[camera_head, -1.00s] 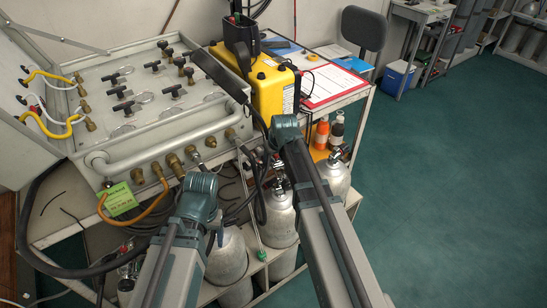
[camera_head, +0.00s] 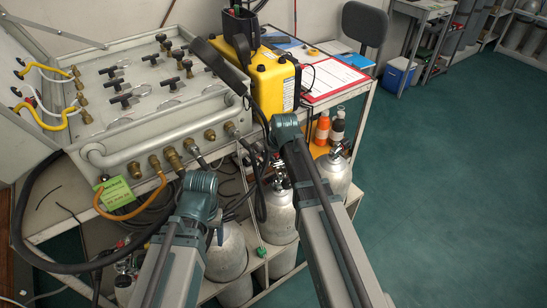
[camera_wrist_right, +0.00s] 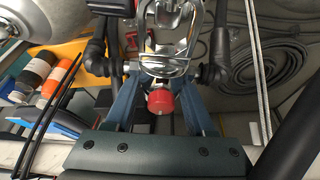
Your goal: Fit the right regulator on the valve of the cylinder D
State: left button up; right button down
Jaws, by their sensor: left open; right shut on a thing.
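In the right wrist view my right gripper (camera_wrist_right: 160,115) has its two blue fingers closed around a chrome regulator (camera_wrist_right: 165,68) with a red knob (camera_wrist_right: 159,102). Black hoses run from both sides of the regulator. I cannot tell whether its yoke is around a valve. In the head view my right arm hides this gripper, and my left gripper is hidden behind the left arm. Silver cylinders stand in the rack below the panel: one at the right (camera_head: 333,174), one in the middle (camera_head: 278,220), one further left (camera_head: 228,255). No letter is readable, so I cannot tell which is D.
The air panel (camera_head: 140,128) with black valve handles stands at the left. A yellow case (camera_head: 272,82) and a red-edged sheet (camera_head: 325,80) lie on the bench. An orange bottle (camera_head: 322,130) stands on a lower shelf. Loose black hoses hang around the rack.

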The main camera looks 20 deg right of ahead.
jog(key=shift+f+b, duration=2.05)
dwell(1.3)
jog(key=shift+c, duration=0.8)
grip_release()
jog(key=shift+r, duration=0.1)
jog(key=p+v, duration=1.3)
jog(key=shift+s+r, duration=0.15)
jog(key=shift+r, duration=0.25)
jog(key=s+a+r+n+g+h+p, duration=0.1)
jog(key=s+a+g+p, duration=0.1)
jog(key=s+a, duration=0.5)
jog(key=s+a+r+n+g+p, duration=0.1)
jog(key=s+a, duration=0.5)
jog(key=s, duration=0.6)
jog(key=shift+a+r+n+g+h+p, duration=0.35)
jog(key=shift+g+p, duration=0.2)
jog(key=shift+g, duration=0.35)
